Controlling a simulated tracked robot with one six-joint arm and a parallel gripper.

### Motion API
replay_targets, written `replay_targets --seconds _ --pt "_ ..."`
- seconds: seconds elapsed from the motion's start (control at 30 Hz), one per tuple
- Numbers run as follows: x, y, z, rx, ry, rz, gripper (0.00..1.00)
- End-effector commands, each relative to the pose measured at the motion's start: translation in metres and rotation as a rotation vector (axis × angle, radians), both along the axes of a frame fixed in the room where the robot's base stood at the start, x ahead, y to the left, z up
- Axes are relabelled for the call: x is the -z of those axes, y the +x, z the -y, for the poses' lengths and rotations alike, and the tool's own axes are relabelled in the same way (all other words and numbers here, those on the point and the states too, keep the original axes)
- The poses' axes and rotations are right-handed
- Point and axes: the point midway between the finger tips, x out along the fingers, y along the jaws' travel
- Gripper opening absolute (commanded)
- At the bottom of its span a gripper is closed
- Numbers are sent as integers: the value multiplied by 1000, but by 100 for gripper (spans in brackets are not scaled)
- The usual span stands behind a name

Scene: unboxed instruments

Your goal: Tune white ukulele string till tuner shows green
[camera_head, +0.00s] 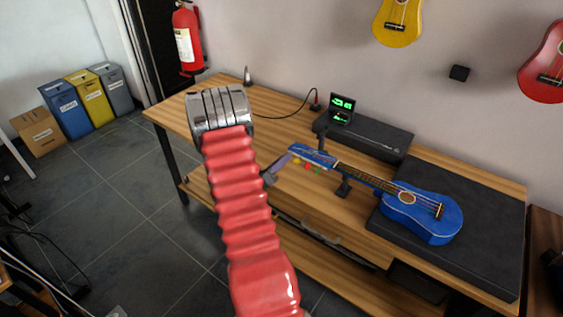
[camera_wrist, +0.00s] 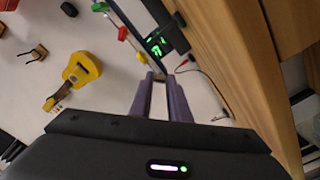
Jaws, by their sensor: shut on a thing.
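A blue ukulele (camera_head: 430,215) lies with its body on a dark mat and its neck on a stand, headstock (camera_head: 312,155) to the left. Yellow, red and green tuning pegs (camera_head: 307,167) show along the headstock's near edge. My gripper (camera_head: 287,160) is at the headstock's left end. In the wrist view its purple fingers (camera_wrist: 160,78) are close together by the pegs, shut on what seems a tuning peg. That peg and its colour are hidden. The tuner (camera_head: 342,108) has a dark screen with green marks; it also shows in the wrist view (camera_wrist: 158,44).
The tuner stands on a long black case (camera_head: 370,137) at the back of the wooden table (camera_head: 290,110). A cable runs left from near the tuner. A dark mat (camera_head: 490,240) covers the table's right part. Yellow (camera_head: 398,20) and red (camera_head: 545,70) ukuleles hang on the wall.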

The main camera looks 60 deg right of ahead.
Motion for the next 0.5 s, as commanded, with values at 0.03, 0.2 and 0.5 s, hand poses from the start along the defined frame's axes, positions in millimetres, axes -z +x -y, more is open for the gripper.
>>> replay_targets --seconds 0.03,0.2,0.5 --pt "0 1 0 -2 6 -41 0" --pt "0 1 0 -2 31 -200 0" --pt "0 1 0 -2 68 -434 0"
